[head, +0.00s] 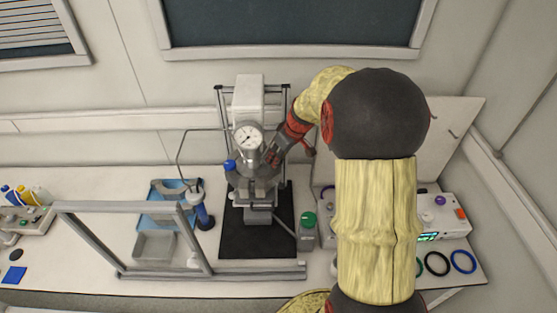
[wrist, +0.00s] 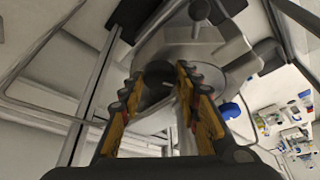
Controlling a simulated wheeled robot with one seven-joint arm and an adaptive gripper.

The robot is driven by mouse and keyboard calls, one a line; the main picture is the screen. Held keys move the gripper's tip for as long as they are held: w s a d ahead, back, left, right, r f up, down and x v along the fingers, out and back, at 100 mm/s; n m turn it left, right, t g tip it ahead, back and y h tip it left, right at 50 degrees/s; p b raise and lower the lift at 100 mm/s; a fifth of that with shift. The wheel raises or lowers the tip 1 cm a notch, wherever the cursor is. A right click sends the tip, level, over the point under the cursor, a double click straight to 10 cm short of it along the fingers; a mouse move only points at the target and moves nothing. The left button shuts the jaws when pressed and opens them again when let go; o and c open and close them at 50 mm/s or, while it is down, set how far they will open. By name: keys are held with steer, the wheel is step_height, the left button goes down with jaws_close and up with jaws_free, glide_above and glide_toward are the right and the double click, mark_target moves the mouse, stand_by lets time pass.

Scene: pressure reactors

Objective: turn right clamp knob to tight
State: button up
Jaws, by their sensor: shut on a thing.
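The pressure reactor (head: 253,180) stands on a black base plate, with a round white gauge (head: 248,137) on its head. My arm reaches in from the right, and my gripper (head: 272,157) is at the right side of the reactor head. In the wrist view my gripper (wrist: 160,85) has its two yellow-and-black fingers on either side of a dark round knob (wrist: 156,72), and is shut on it. This appears to be the right clamp knob; the fingers hide part of it. Its marking cannot be read. A blue knob (head: 230,165) is on the reactor's left side.
A grey metal frame (head: 130,208) stands at the front left, near blue and grey trays. A control box (head: 440,218) and coloured rings lie at the right.

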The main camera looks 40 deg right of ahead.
steer(key=m+h+p, duration=0.1)
steer(key=m, duration=0.2)
steer(key=shift+a+r, duration=0.15)
steer(key=shift+m+h+p, duration=0.5)
steer(key=shift+m+p, duration=0.5)
steer(key=shift+m, duration=0.2)
steer(key=o, duration=1.1)
steer(key=shift+o, duration=0.3)
steer(key=v, duration=1.1)
steer(key=shift+a+r, duration=0.2)
steer(key=shift+r, duration=0.15)
steer(key=shift+s, duration=0.1)
